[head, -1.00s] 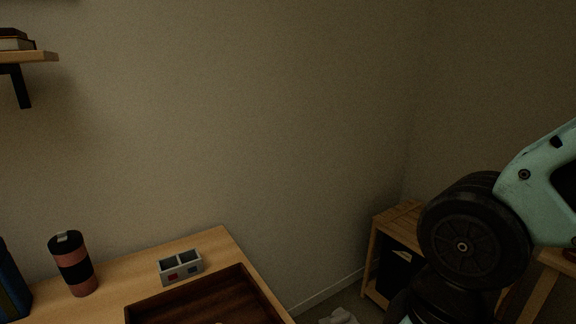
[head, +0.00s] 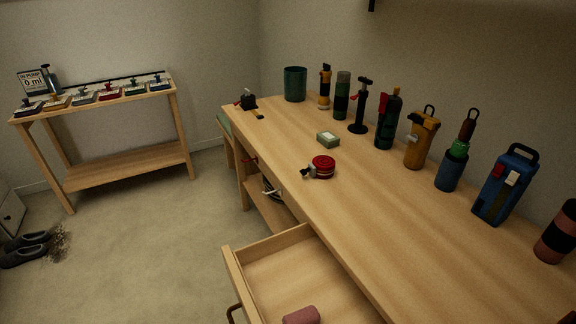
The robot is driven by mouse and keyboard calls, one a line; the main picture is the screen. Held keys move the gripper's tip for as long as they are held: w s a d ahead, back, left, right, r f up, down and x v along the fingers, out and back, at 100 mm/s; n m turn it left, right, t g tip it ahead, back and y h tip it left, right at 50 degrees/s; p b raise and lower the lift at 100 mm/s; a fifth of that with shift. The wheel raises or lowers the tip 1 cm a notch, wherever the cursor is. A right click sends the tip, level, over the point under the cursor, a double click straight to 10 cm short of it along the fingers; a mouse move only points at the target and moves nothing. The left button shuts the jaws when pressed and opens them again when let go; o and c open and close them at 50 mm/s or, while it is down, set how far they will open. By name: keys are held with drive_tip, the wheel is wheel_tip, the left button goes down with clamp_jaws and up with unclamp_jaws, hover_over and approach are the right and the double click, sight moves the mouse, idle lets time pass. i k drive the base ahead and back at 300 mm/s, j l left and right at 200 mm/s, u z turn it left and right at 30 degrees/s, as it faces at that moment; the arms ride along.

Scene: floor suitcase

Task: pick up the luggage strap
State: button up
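A red rolled coil with a dark and metallic buckle end (head: 320,168) lies on the wooden desk (head: 345,210), near its front edge and above the open drawer. It looks like the luggage strap. Nothing covers it in the head view. My gripper is not in view, so whether it is open or shut does not show.
An open drawer (head: 290,270) holding a pink item (head: 301,315) juts out below the strap. Several bottles and tools line the wall. A low bench (head: 120,165) stands far left.

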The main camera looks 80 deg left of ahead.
sight(322, 167)
drive_tip(key=u, duration=2.25)
drive_tip(key=i+j+z, duration=0.15)
drive_tip(key=j, duration=0.2)
drive_tip(key=i+j+z, duration=0.1)
drive_tip(key=i+j, duration=0.15)
drive_tip(key=j, duration=0.15)
drive_tip(key=i+j+z, duration=0.15)
drive_tip(key=j, duration=0.3)
drive_tip(key=i+j+z, duration=0.15)
drive_tip(key=j, duration=0.25)
drive_tip(key=i+j+z, duration=0.1)
drive_tip(key=j, duration=0.35)
drive_tip(key=i+j+z, duration=0.15)
drive_tip(key=j, duration=0.35)
drive_tip(key=i+j+z, duration=0.15)
drive_tip(key=j, duration=0.3)
